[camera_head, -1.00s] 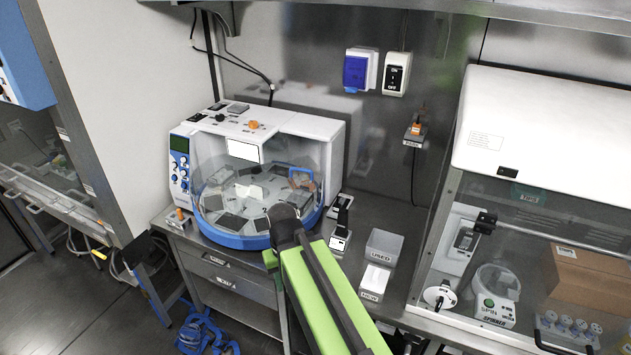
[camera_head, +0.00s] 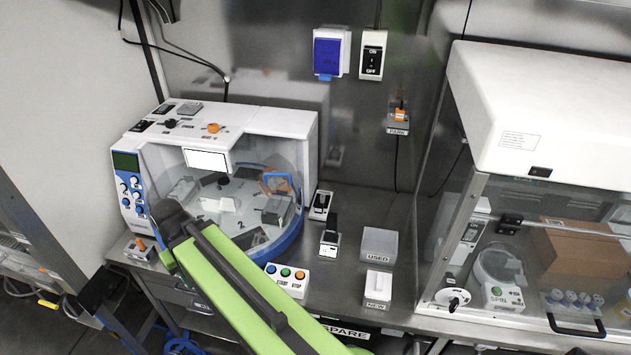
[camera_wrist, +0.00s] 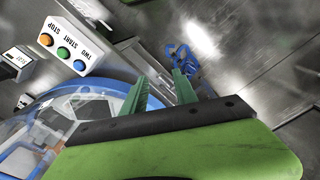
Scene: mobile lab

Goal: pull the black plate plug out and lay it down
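I cannot tell for sure which thing is the black plate plug. An upright black piece (camera_head: 332,229) stands in a small white base right of the round blue-rimmed machine (camera_head: 222,125). Another small white base with a black block (camera_head: 321,203) is just behind it. A black knob (camera_head: 170,123) also sits on the machine's top. My green arm reaches across the machine's front in the head view and hides my gripper there. In the wrist view my gripper (camera_wrist: 160,84) has its two green fingers apart, with nothing between them, over the bench's front edge.
A button box (camera_head: 287,278) lies at the bench front. A USED bin (camera_head: 379,245) and a NEW box (camera_head: 377,285) stand to its right. A PARK holder (camera_head: 398,121) with an orange piece is on the wall. A glass-fronted hood (camera_head: 545,240) bounds the right side. Blue cables (camera_wrist: 181,55) lie below.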

